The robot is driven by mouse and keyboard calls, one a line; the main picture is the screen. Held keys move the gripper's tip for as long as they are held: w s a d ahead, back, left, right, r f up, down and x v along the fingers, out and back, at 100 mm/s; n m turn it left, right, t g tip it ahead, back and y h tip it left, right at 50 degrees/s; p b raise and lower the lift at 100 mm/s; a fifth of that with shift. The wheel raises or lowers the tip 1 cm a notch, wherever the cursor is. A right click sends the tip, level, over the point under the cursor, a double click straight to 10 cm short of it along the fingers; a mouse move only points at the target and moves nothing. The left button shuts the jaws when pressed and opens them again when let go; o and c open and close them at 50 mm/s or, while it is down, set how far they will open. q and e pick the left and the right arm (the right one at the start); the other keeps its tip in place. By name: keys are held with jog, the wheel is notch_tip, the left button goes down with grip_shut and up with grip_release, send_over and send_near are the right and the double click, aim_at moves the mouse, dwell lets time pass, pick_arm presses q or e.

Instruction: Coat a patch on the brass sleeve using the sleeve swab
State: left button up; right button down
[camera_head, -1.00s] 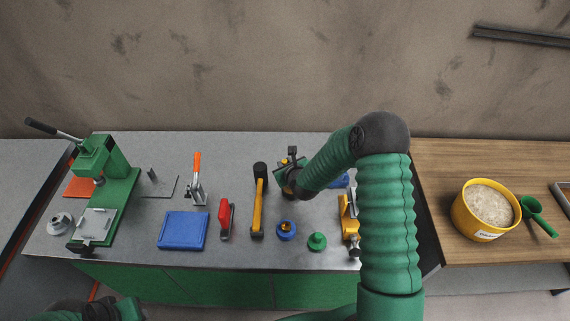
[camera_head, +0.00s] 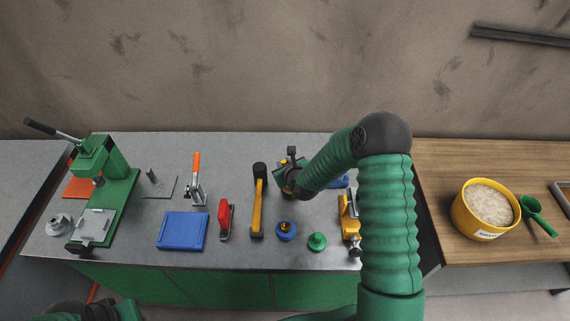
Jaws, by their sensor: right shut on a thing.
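My right gripper (camera_head: 289,186) is over the back middle of the grey bench, right of the hammer. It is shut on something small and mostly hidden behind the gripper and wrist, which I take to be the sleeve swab. A small brass-coloured piece stands in a round blue holder (camera_head: 286,232) in front of the gripper. It looks like the brass sleeve, but it is too small to be sure. The gripper is behind it and apart from it. Part of my left arm shows at the bottom left, with no fingers visible.
A green press (camera_head: 119,190), blue tray (camera_head: 182,231), orange-handled clamp (camera_head: 197,182), red-handled tool (camera_head: 225,218), yellow-handled hammer (camera_head: 257,208), green knob (camera_head: 317,242) and yellow tool (camera_head: 348,215) stand on the bench. A yellow bucket (camera_head: 476,226) stands on the wooden table at right.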

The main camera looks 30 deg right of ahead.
jog(key=shift+a, duration=0.1)
jog(key=shift+r+p, duration=2.5)
jog(key=shift+r, duration=1)
jog(key=shift+f, duration=0.1)
